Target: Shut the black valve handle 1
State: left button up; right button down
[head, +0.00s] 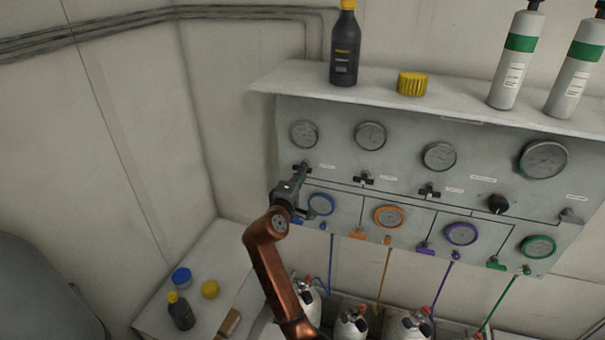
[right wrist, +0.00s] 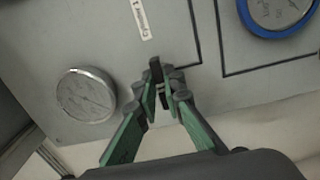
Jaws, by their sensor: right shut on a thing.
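The black valve handle 1 (right wrist: 156,69) is on the grey panel (head: 335,120), at the far left of the row of black valves, below the leftmost gauge (head: 304,134). My right gripper (head: 303,172) reaches up to it from below. In the right wrist view the green fingers of the right gripper (right wrist: 165,88) are closed on the handle from both sides, and its end sticks out between the tips. The fingers hide part of the handle, so its exact angle is hard to tell. My left gripper is not in view.
More black valves (head: 364,179) sit to the right on the panel. A blue-rimmed gauge (head: 321,204) is close to the right of my wrist. A shelf (head: 290,77) above holds a dark bottle (head: 345,45), a yellow cap (head: 411,83) and white cylinders (head: 515,60).

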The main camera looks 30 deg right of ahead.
jog(key=shift+f, duration=0.1)
jog(key=c, duration=2)
grip_release()
jog(key=shift+c, duration=0.2)
jog(key=v, duration=1.2)
